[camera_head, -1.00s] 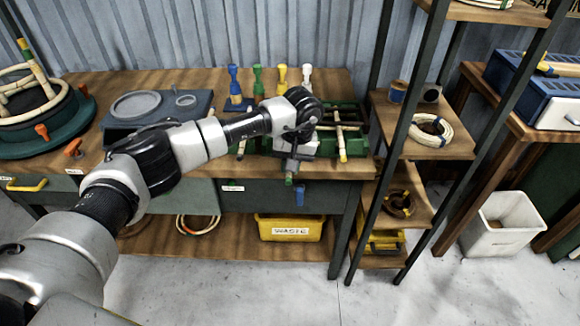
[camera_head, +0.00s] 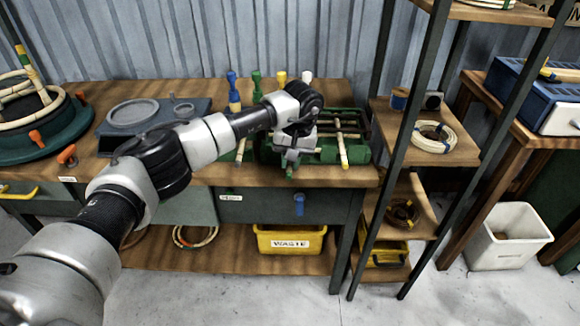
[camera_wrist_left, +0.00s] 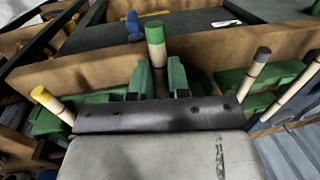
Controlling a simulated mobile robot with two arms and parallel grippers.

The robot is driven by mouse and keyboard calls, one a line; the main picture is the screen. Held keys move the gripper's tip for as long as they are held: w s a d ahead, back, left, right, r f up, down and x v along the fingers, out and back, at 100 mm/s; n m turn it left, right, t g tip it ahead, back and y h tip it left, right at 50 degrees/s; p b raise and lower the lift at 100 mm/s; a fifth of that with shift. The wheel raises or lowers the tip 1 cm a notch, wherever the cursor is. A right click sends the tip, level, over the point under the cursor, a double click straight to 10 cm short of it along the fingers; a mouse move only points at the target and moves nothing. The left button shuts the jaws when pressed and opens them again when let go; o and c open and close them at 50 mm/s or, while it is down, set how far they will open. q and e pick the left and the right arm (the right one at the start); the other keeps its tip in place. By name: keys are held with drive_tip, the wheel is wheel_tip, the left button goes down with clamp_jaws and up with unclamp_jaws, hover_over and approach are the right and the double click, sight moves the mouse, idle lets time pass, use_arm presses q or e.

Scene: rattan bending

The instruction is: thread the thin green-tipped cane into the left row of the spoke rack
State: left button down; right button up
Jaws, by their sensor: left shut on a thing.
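A yellow-tipped cane (camera_head: 342,150) lies along the rack. In the wrist view, green rack blocks (camera_wrist_left: 202,83) show on both sides of the gripper. My right gripper is not in view.
A grey plate (camera_head: 140,112) lies left on the bench. A dark shelf post (camera_head: 400,140) stands close right of the rack.

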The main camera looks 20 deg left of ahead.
use_arm(q)
drive_tip(key=shift+w, duration=0.1)
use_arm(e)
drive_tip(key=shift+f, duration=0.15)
use_arm(q)
drive_tip(key=shift+w+a+b, duration=0.2)
drive_tip(key=shift+w+b, duration=0.35)
drive_tip(key=shift+b, duration=0.05)
drive_tip(key=shift+w+a+b, duration=0.15)
drive_tip(key=shift+w+b, duration=0.4)
drive_tip(key=shift+w+a+b, duration=0.15)
drive_tip(key=shift+w+b, duration=0.35)
drive_tip(key=shift+w, duration=0.3)
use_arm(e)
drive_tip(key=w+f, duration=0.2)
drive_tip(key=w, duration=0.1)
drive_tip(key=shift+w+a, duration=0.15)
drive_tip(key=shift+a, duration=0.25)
use_arm(q)
drive_tip(key=shift+w+a+b, duration=0.1)
drive_tip(key=shift+b, duration=0.2)
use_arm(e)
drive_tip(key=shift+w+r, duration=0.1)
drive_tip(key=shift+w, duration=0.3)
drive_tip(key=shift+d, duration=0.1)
use_arm(q)
drive_tip(key=shift+f, duration=0.25)
